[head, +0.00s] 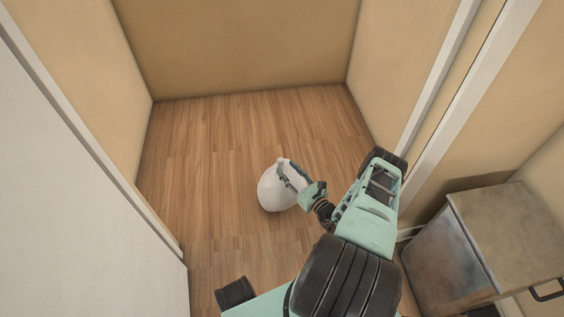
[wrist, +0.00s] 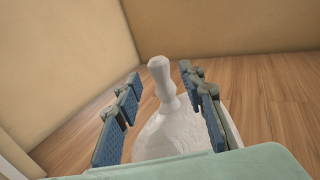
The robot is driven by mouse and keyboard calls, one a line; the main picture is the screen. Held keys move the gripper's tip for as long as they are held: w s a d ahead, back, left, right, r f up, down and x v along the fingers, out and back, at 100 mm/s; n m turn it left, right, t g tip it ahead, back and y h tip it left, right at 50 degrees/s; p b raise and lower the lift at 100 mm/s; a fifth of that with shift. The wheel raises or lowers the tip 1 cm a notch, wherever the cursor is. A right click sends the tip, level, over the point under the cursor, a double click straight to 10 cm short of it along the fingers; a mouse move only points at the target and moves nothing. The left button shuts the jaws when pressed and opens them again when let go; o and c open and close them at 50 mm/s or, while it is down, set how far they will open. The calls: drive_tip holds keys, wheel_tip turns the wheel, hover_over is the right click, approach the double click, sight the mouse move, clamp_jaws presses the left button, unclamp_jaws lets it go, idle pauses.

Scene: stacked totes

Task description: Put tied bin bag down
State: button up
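The tied bin bag (head: 274,191) is white and rounded, with a knotted neck. In the head view it appears to be on or just above the wooden floor; I cannot tell which. In the wrist view the bag (wrist: 170,131) is upright, its neck standing between the two fingers. My gripper (head: 285,172) is at the top right of the bag in the head view. In the wrist view my gripper (wrist: 160,88) has its blue-padded fingers spread apart, with a visible gap on each side of the neck. The bag's lower part is hidden by my gripper in the wrist view.
The wooden floor (head: 215,150) is bare around the bag in a small alcove. Tan walls (head: 240,45) close it at the back and sides. A white door or panel (head: 80,190) is at left. A metal cabinet (head: 500,235) with a dark handle stands at lower right.

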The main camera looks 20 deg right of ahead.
drive_tip(key=s+d+p, duration=0.1)
drive_tip(key=s, duration=0.6)
drive_tip(key=shift+d, duration=0.15)
